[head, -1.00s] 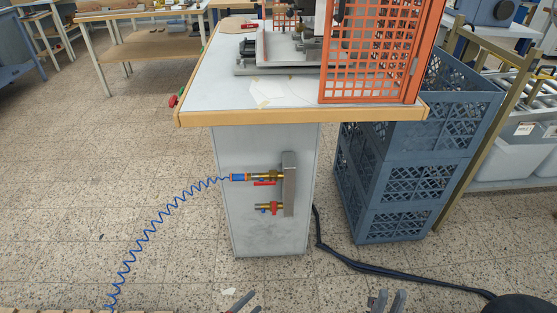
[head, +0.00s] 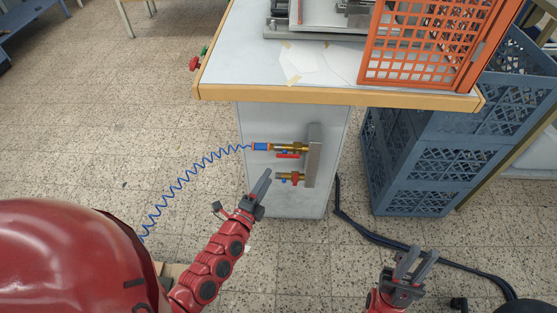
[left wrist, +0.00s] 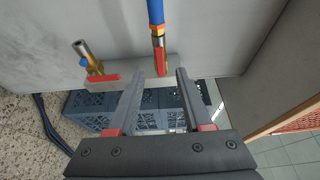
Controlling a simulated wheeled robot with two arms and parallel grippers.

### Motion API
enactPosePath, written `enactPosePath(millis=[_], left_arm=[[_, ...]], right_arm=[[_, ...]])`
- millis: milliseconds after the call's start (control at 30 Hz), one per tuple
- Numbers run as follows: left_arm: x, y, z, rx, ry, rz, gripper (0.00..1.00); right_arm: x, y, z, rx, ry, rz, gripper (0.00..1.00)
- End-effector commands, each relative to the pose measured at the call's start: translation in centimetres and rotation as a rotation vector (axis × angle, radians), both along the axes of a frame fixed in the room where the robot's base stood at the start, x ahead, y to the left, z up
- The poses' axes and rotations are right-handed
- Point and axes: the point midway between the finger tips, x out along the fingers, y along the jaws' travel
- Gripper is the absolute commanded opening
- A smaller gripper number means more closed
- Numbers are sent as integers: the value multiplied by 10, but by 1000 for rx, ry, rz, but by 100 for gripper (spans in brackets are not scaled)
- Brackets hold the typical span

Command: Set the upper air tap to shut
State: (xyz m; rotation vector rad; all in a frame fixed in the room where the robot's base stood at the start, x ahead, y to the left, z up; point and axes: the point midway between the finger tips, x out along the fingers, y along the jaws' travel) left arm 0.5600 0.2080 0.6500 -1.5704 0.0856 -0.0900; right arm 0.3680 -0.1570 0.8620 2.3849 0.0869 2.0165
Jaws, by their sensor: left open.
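The upper air tap (head: 290,147) is brass, on the side of the cabinet, with a blue coiled hose plugged in. Its red lever (head: 288,156) lies along the tap body. The lower tap (head: 284,177) has a red handle, which stands across its body in the left wrist view (left wrist: 106,79). My left gripper (head: 266,180) is open and empty, just in front of the taps. In the left wrist view, the upper tap's red lever (left wrist: 162,66) shows between the tips of my left gripper (left wrist: 159,73); contact cannot be told. My right gripper (head: 419,254) is open and empty.
Both taps sit on a grey manifold block (head: 313,156) on the cabinet (head: 262,125). The table top (head: 250,60) overhangs above. Blue crates (head: 415,180) stand to the right. A black cable (head: 365,232) runs over the floor.

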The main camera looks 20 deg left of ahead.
Motion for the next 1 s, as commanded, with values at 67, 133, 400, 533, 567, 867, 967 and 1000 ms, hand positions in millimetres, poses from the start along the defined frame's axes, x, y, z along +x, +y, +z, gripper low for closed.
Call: enactPosePath(millis=[67,133,400,533,567,867,967,1000], left_arm=[[18,-1,0,0,-1,1,50],[33,-4,1,0,-2,0,50],[75,-8,-1,1,1,0,50],[83,-10,0,0,1,-1,50],[84,-10,0,0,1,-1,50],[86,-10,0,0,2,-1,46],[85,-10,-1,0,2,0,28],[85,-9,-1,0,2,0,21]], right_arm=[[0,0,-1,0,0,0,22],[0,0,-1,0,0,0,22],[0,0,-5,0,0,0,22],[0,0,-6,0,0,0,22],[0,0,-6,0,0,0,22],[0,0,-6,0,0,0,22],[0,0,-6,0,0,0,22],[0,0,-6,0,0,0,22]])
